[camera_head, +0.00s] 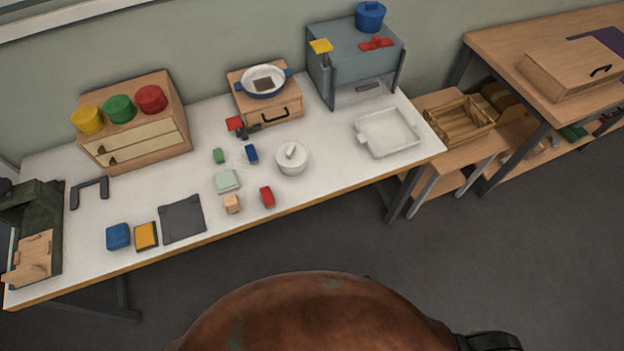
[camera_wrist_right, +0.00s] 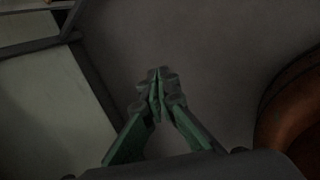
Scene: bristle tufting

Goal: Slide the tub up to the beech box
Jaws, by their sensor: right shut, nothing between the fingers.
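A white round tub (camera_head: 291,159) with a stubby knob or handle on top stands upright near the middle of the white table. A light wooden box (camera_head: 268,108) with a dark-handled drawer stands behind it at the back edge, a clear gap from the tub. A wider wooden box (camera_head: 135,140) with two drawers stands at the back left; I cannot tell which is the beech box. My right gripper (camera_wrist_right: 160,78) shows only in the right wrist view, shut and empty over dark floor, away from the tub. My left gripper is in neither view.
A red-topped dark tool (camera_head: 240,127) lies before the drawer box. A white tray (camera_head: 388,131) sits to the right.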

